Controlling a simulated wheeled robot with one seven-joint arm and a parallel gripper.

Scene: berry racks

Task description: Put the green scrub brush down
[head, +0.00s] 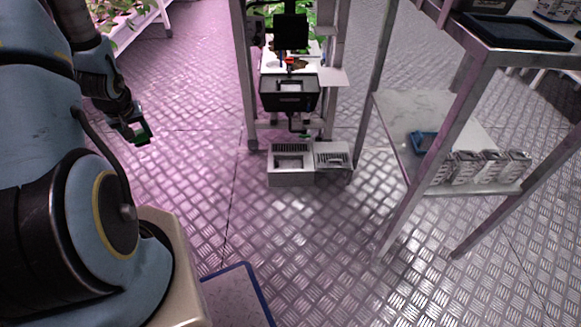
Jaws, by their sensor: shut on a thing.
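My gripper (138,130) is at the left of the head view, pointing down over the open metal floor. It is shut on a small green thing (144,132), which I take to be the green scrub brush. Only a small green part shows at the fingertips. The rest is hidden by the gripper, and its shape is too small to make out. Nothing touches it from below.
A metal frame holding a black box (289,93) stands ahead, with a grey bin (291,178) at its foot. A shelf rack (424,104) with a blue tray (424,142) and several clear boxes stands right. A blue-edged surface (234,292) is at the bottom. Tread-plate floor (190,180) between is clear.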

